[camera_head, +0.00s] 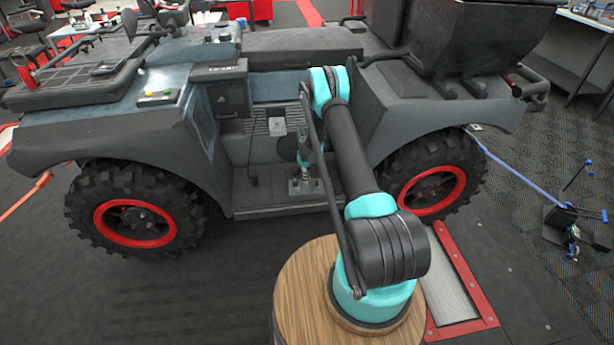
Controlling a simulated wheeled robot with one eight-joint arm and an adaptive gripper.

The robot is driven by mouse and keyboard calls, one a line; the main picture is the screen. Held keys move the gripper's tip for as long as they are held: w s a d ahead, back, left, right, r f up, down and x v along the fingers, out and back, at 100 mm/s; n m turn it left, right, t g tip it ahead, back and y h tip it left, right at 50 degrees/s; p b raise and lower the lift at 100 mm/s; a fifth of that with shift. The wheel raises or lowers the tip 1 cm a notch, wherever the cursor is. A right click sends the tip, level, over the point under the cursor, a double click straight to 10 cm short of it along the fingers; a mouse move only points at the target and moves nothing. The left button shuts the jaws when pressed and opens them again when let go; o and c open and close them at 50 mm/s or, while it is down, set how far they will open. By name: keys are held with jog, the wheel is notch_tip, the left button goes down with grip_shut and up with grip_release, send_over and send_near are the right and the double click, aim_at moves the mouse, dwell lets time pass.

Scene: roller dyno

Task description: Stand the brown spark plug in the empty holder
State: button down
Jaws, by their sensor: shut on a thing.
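My arm rises from a round wooden-topped stand and bends down into the open cab of a dark off-road vehicle. My gripper (303,168) is small in the view, low in the cab and partly covered by my own arm links. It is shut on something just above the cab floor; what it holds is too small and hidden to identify. I cannot pick out the brown spark plug or the empty holder for certain. A small grey metal block (305,187) is at the cab's floor edge, close below the gripper.
The vehicle's side step (270,211) and fenders border the cab opening. Big red-rimmed tyres (137,216) stand at left and right. A red-framed floor plate (455,285) lies at lower right. A blue strap (530,185) stretches toward the right. Open dark floor is in front.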

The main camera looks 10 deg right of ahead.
jog(key=shift+f, duration=0.25)
jog(key=shift+f, duration=0.3)
jog(key=shift+f, duration=0.2)
dwell(0.4)
jog(key=shift+f, duration=0.45)
dwell(0.3)
jog(key=c, duration=1.5)
grip_release()
